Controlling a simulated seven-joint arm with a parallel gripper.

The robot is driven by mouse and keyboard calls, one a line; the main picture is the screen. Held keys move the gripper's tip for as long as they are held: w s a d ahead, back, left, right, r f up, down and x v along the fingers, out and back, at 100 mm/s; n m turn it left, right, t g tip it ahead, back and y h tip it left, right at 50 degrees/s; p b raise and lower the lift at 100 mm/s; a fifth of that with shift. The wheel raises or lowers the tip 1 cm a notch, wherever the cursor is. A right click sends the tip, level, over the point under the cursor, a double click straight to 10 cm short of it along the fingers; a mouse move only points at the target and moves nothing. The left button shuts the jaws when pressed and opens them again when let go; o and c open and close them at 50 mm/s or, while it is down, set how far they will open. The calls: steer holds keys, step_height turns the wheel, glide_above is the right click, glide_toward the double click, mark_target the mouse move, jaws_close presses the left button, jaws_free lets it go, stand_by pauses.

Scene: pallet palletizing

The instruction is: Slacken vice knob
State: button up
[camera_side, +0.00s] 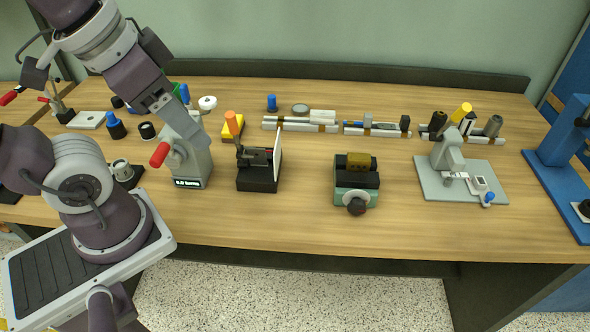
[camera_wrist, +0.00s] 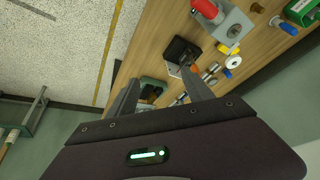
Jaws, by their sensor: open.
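The small vice (camera_side: 345,193) has a green body and dark jaws. It stands on the bench right of the middle in the side view, with a brass-coloured block (camera_side: 358,162) between its jaws. Its round dark knob (camera_side: 356,205) faces the front edge of the bench. In the wrist view a green and dark shape (camera_wrist: 151,91), probably the vice, shows between my fingers, partly hidden; I cannot make out its knob there. My gripper (camera_wrist: 158,90) is open and empty. In the side view my arm's end is at upper left, well left of the vice and apart from it.
A grey device with a red handle (camera_side: 160,154) and a black box with a white panel (camera_side: 258,178) stand left of the vice. A grey plate fixture (camera_side: 465,195) is on the right. Racks of small parts (camera_side: 300,127) lie behind. Bench around the vice is clear.

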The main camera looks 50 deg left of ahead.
steer(key=shift+s+n+t, duration=0.2)
steer(key=shift+n+t, duration=0.1)
steer(key=shift+t, duration=0.1)
steer(key=shift+c, duration=0.6)
steer(key=m+g+y, duration=0.3)
steer(key=m, duration=2.4)
glide_above(359, 204)
steer(key=s+d, duration=0.2)
step_height(359, 204, down, 16)
steer(key=shift+y, duration=0.3)
steer(key=x, duration=0.6)
steer(key=shift+w+d+f, duration=0.2)
steer(key=shift+w+f, duration=0.1)
steer(key=shift+a+f, duration=0.15)
steer(key=shift+f, duration=0.25)
